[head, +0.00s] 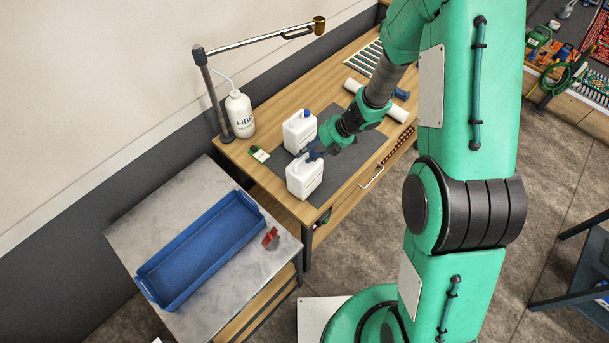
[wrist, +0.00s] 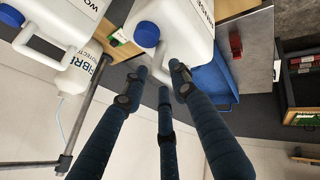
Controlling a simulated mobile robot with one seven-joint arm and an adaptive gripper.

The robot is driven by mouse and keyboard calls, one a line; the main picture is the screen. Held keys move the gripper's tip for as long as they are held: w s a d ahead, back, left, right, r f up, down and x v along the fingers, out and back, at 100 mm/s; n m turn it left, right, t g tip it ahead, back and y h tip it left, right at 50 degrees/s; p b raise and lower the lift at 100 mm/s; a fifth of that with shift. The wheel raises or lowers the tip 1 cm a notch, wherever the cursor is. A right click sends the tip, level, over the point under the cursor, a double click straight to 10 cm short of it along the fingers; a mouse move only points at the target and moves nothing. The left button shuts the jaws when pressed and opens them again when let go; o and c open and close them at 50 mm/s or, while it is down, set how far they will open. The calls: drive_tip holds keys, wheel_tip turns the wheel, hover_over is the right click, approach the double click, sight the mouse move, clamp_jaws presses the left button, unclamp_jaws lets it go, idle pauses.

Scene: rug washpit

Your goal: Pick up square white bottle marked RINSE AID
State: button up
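The square white bottle with part of a label that seems to read RINSE (wrist: 190,35) is straight ahead of my fingers in the wrist view, with its blue cap toward me. I take it to be the nearer white bottle (head: 304,178) on the dark mat in the head view, standing upright. My gripper (head: 316,154) is at its top; its dark blue fingers (wrist: 161,73) are spread apart, with the tips at or close to the bottle's cap and handle side. I cannot tell whether they touch. A similar white bottle (head: 299,131), label partly reading WO, stands just behind it.
A white round bottle marked FIBRE (head: 240,115) stands by a lamp-like jointed arm (head: 262,40). A blue tray (head: 200,250) and a red-handled tool (head: 271,239) lie on the grey side table. White rolls (head: 397,114) lie farther along the bench.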

drive_tip(key=shift+x, duration=1.15)
clamp_jaws()
